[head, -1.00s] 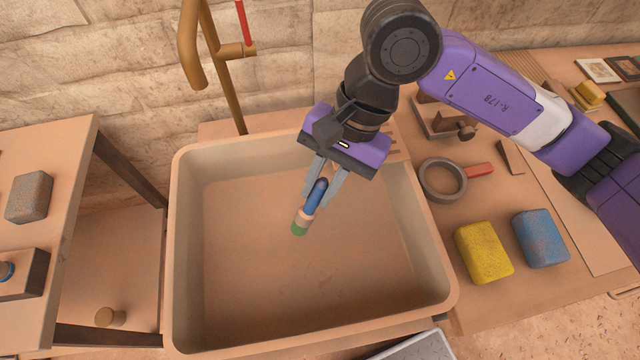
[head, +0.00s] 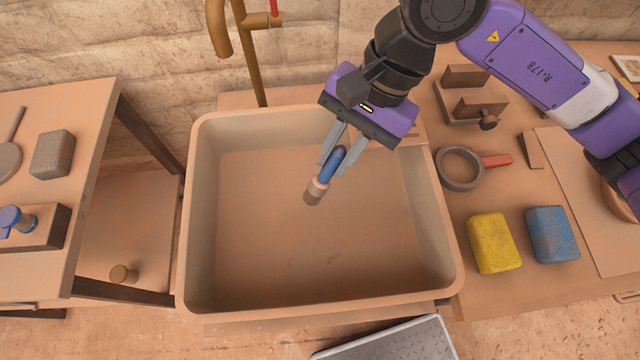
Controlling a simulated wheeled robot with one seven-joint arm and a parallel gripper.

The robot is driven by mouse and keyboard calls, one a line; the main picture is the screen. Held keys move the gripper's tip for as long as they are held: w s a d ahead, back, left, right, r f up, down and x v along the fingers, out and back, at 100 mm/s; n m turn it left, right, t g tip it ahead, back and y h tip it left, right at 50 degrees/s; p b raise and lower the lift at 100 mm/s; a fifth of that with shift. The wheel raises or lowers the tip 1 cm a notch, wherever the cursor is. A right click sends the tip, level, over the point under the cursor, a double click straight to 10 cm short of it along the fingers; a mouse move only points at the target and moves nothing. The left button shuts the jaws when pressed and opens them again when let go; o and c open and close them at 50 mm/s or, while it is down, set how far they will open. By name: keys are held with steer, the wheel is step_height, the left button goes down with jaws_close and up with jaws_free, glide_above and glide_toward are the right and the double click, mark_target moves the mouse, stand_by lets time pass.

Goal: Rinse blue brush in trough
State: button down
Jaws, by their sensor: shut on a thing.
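My gripper (head: 333,167) is shut on the blue handle of a brush (head: 331,160). The brush is tilted, with its head pointing down and left. Below the blue handle are a pale band and a brownish tip, with no green on it. I cannot tell how high the tip is above the trough floor. The floor looks tan and bare, and I cannot make out any water.
A brown tap (head: 218,28) with a red lever stands behind the trough. On the right bench are a yellow sponge (head: 493,243), a blue sponge (head: 552,235) and a ring with a red handle (head: 460,168). A grey sponge (head: 52,155) lies on the left table.

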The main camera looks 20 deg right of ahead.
steer(key=shift+r+p, duration=0.85)
steer(key=shift+r, duration=2.95)
steer(key=shift+r, duration=1.95)
steer(key=shift+s, duration=0.1)
